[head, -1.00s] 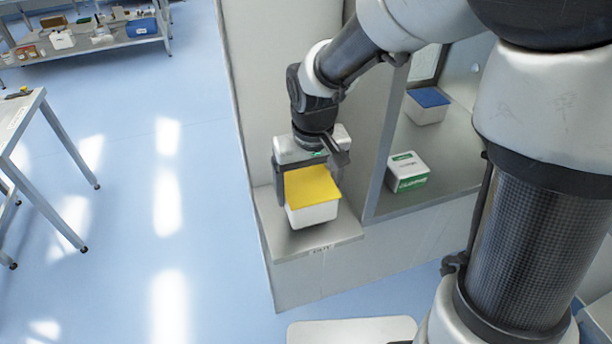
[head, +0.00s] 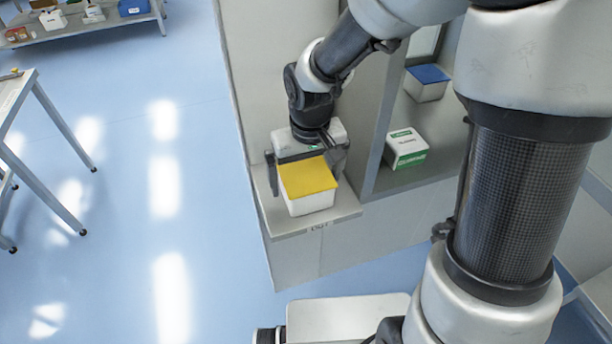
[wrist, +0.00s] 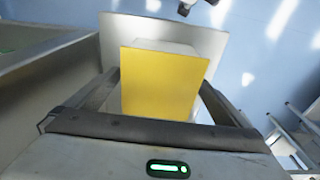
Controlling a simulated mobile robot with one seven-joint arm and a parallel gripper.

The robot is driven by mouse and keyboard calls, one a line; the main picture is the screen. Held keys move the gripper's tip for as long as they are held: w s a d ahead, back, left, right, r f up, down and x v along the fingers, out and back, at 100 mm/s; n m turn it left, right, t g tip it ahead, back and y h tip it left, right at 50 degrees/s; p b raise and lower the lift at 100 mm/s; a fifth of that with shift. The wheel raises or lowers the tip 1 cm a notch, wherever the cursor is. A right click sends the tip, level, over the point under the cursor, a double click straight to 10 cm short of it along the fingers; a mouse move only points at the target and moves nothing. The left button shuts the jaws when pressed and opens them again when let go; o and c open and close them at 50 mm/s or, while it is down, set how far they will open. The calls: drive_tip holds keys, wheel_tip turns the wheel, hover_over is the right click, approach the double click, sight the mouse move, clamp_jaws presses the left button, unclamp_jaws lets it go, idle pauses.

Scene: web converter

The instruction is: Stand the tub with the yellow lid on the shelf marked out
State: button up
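The tub with the yellow lid (head: 308,192) stands upright on the small shelf marked out (head: 346,207), whose label is on the front edge. The tub also shows in the wrist view (wrist: 162,82), over the pale shelf plate (wrist: 213,48). My gripper (head: 305,170) is open, with one finger on each side of the tub. A gap shows between the left finger and the tub in the head view, and gaps show beside the lid in the wrist view. The tub's underside is hidden.
In the bay to the right are a white and green box (head: 406,149) and a tub with a blue lid (head: 427,82). A wall panel divides the bay from the shelf. A metal table (head: 20,95) stands at far left. The blue floor between is clear.

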drive_tip(key=shift+r, duration=0.1)
wheel_tip(320, 180, up, 12)
drive_tip(key=s+p, duration=0.1)
drive_tip(key=p, duration=0.1)
drive_tip(key=shift+s+d, duration=0.2)
drive_tip(key=shift+r, duration=0.1)
